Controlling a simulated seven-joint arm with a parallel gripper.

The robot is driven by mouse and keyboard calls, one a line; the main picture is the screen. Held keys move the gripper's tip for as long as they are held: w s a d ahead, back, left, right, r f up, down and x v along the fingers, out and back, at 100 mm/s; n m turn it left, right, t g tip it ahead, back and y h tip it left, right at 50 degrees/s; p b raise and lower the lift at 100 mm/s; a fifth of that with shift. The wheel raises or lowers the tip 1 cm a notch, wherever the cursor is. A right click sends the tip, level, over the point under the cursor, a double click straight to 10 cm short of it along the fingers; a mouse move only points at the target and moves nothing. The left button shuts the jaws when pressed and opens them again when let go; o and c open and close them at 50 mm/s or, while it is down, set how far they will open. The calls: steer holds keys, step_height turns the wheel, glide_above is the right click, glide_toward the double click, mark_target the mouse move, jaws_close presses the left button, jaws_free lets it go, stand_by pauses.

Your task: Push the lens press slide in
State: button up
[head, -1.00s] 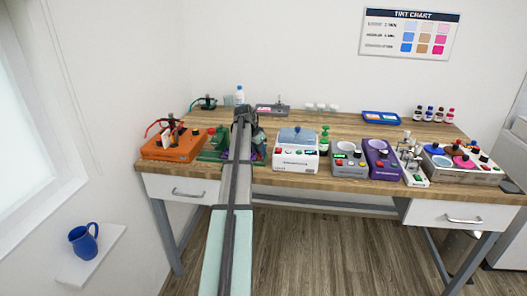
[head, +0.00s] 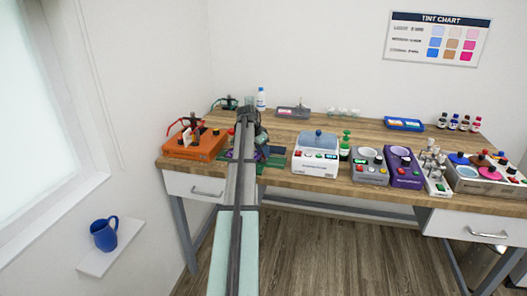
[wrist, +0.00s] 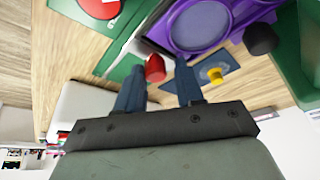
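A purple tray-like part (wrist: 215,22) with a round recess fills the top of the wrist view; I take it to be part of the lens press, but cannot tell for sure which part is its slide. A red knob (wrist: 155,68) shows between my fingertips, with a pale bar beside it. My gripper (wrist: 158,75) is open, its two dark blue fingers apart; I cannot tell whether either touches the knob. In the head view my gripper (head: 248,140) and arm cover most of this purple and green equipment (head: 275,160).
An orange box (head: 193,145) stands left, a white machine (head: 316,155) right. Several devices line the bench's right side.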

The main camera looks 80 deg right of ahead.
steer(key=v, duration=1.3)
steer(key=shift+a+r, duration=0.15)
steer(key=shift+r, duration=0.2)
steer(key=shift+w, duration=0.1)
